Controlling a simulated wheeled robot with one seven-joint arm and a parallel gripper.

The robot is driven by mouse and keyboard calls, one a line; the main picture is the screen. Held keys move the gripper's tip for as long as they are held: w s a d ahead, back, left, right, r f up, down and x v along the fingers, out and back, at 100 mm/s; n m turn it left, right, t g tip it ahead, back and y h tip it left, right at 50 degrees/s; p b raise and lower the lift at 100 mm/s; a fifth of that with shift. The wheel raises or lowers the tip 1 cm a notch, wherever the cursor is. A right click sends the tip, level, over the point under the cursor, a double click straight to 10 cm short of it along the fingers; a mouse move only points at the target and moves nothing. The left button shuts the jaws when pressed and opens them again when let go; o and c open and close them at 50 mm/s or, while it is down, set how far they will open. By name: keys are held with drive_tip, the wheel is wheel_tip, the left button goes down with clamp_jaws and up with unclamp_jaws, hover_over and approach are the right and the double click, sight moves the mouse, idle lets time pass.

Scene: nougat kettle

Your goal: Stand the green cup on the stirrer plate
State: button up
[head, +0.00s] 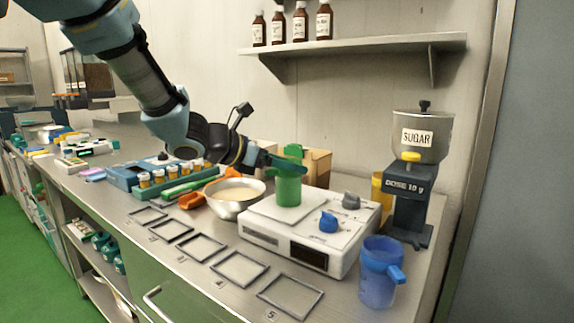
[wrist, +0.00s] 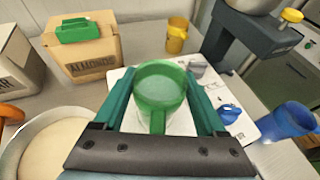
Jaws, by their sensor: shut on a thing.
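The green cup (head: 288,186) is upright over the white plate of the stirrer (head: 262,207), near its middle. I cannot tell whether its base touches the plate or hangs just above it. My gripper (head: 290,168) reaches in from the left at the cup's upper part. In the wrist view, the teal fingers (wrist: 160,82) are shut on the cup (wrist: 160,90), one on each side, and its handle points back at my gripper. The stirrer's body (head: 270,238) carries a blue knob (head: 328,222) and a grey knob (head: 351,201).
A bowl of pale contents (head: 235,196) stands left of the stirrer. A blue jug (head: 379,272) and the sugar dispenser (head: 409,190) stand to the right. An almonds box (wrist: 85,55) and a yellow cup (wrist: 177,36) are behind. Empty frames (head: 240,268) line the front.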

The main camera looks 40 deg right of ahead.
drive_tip(key=o, duration=1.6)
drive_tip(key=shift+f, duration=0.1)
drive_tip(key=shift+c, duration=0.2)
